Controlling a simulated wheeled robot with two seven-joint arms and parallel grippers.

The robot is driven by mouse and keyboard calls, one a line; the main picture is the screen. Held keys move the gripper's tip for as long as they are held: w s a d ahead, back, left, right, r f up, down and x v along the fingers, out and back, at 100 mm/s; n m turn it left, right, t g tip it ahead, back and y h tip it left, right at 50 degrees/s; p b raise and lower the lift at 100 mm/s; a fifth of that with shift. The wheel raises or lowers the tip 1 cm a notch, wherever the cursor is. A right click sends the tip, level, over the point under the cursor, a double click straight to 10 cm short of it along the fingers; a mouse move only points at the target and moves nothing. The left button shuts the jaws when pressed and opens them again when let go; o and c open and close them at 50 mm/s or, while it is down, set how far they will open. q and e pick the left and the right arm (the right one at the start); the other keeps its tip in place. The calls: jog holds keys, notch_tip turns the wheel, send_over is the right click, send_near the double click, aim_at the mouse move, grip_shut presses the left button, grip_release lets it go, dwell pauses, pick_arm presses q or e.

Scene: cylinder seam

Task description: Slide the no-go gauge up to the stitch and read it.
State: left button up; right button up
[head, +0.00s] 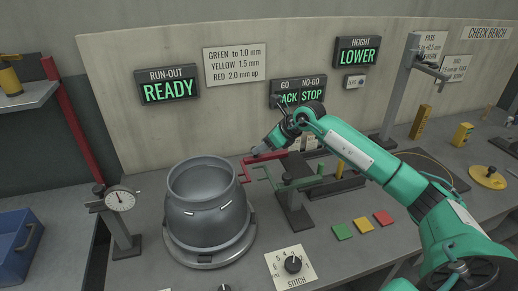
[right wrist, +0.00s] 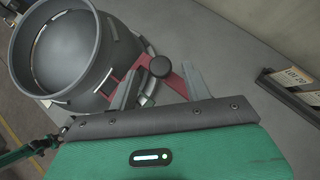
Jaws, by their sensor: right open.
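The grey steel cylinder (head: 208,205) stands upright on a round base, with short white stitch marks on its side; it fills the upper left of the right wrist view (right wrist: 75,45). The red no-go gauge (head: 246,172) lies just right of the cylinder. In the right wrist view the red gauge (right wrist: 178,84) carries a dark round knob (right wrist: 160,66). My right gripper (head: 258,153) is open, its fingers (right wrist: 162,88) on either side of the red gauge below the knob; contact cannot be told. The green go gauge (head: 265,184) lies nearer. My left gripper is not in view.
Signs read READY (head: 168,87), STOP (head: 313,94) and LOWER (head: 358,51). A dial gauge (head: 120,201) stands left of the cylinder. A STITCH selector (head: 292,264) and green, yellow and red tiles (head: 363,225) lie in front. A blue bin (head: 16,245) is at far left.

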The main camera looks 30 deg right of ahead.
jog(key=b+v, duration=0.3)
jog(key=v, duration=0.8)
